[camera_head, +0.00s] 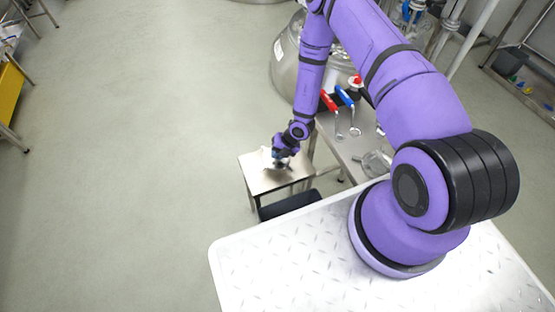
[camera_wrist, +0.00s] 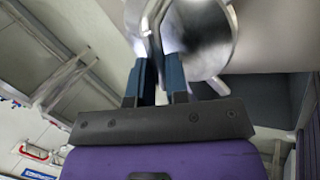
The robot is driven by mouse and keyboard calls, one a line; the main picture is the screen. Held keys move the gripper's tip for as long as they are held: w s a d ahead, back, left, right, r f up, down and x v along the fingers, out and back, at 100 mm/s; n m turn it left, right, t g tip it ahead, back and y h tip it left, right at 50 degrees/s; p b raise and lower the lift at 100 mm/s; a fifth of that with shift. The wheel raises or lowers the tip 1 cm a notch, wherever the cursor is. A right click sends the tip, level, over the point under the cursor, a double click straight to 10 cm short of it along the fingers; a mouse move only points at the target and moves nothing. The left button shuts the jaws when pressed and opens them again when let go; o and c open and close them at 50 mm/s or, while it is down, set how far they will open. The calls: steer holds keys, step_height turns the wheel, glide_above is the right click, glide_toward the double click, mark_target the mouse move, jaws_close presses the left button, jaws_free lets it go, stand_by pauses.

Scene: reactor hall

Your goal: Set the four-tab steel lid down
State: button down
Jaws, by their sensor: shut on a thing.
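My gripper (camera_wrist: 159,68) shows in the wrist view with its two blue fingers close together, shut on a steel lid. The lid (camera_wrist: 203,40) is round and shiny, and fills the top middle of the wrist view; its tabs cannot be counted. In the head view my gripper (camera_head: 282,164) is over a small steel-topped table (camera_head: 259,184), pointing down. The lid there is mostly hidden by the gripper, and I cannot tell whether it touches the tabletop.
A steel side table (camera_head: 352,152) with red- and blue-handled tools (camera_head: 346,97) and glassware (camera_head: 375,163) stands to the right. A large steel vessel (camera_head: 287,65) is behind. A black bin-like object (camera_head: 289,204) is in front of the small table. The floor at left is clear.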

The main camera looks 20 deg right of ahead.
steer(key=shift+f, duration=1.95)
steer(key=c, duration=1.1)
jaws_free()
